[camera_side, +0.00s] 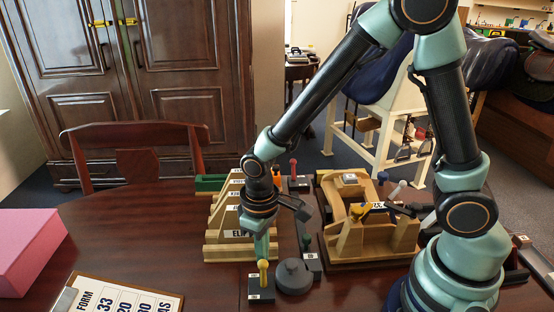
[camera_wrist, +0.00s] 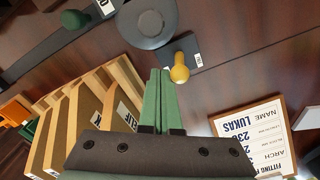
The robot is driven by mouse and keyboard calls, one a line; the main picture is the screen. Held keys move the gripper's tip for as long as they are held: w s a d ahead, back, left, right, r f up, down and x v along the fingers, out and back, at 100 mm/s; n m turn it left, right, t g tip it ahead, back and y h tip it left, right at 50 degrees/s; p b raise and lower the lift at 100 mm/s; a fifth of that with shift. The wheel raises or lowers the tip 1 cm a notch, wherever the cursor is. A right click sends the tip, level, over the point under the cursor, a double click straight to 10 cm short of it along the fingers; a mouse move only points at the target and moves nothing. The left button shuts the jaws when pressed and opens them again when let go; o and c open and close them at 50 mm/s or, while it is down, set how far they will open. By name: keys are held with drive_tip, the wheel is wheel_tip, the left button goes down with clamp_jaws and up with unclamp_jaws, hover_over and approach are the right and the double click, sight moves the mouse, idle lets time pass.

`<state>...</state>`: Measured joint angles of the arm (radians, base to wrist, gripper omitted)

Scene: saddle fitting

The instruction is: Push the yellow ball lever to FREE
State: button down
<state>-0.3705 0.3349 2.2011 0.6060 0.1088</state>
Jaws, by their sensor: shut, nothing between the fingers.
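The yellow ball lever (camera_side: 263,267) stands on a small dark base (camera_side: 261,290) near the table's front edge. In the wrist view the yellow ball (camera_wrist: 180,74) is just right of my fingertips, with its dark base (camera_wrist: 186,49) and a small white label partly showing; the label's word is too small to read. My gripper (camera_side: 262,256) points down just above and behind the ball in the side view. In the wrist view its green fingers (camera_wrist: 159,72) are together and empty. I cannot tell whether they touch the ball.
A dark round disc (camera_side: 293,276) sits right of the lever base. A wooden stepped rack (camera_side: 228,253) stands behind left, a wooden saddle frame (camera_side: 345,243) to the right. A clipboard form (camera_side: 120,296) and pink box (camera_side: 28,250) lie left. Bare table lies between clipboard and lever.

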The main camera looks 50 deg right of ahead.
drive_tip(key=shift+s+a, duration=0.15)
drive_tip(key=shift+s, duration=0.05)
drive_tip(key=shift+s+a, duration=0.45)
drive_tip(key=shift+a, duration=0.05)
drive_tip(key=shift+w+d, duration=0.45)
wheel_tip(320, 180, up, 7)
idle(0.9)
drive_tip(key=shift+r, duration=0.1)
drive_tip(key=s+d+r+m+t, duration=0.2)
drive_tip(key=d+r+t, duration=0.3)
drive_tip(key=d+r, duration=0.7)
drive_tip(key=shift+s+d+r+m+t, duration=0.3)
drive_tip(key=shift+s+d+r+m, duration=0.1)
drive_tip(key=shift+m, duration=0.1)
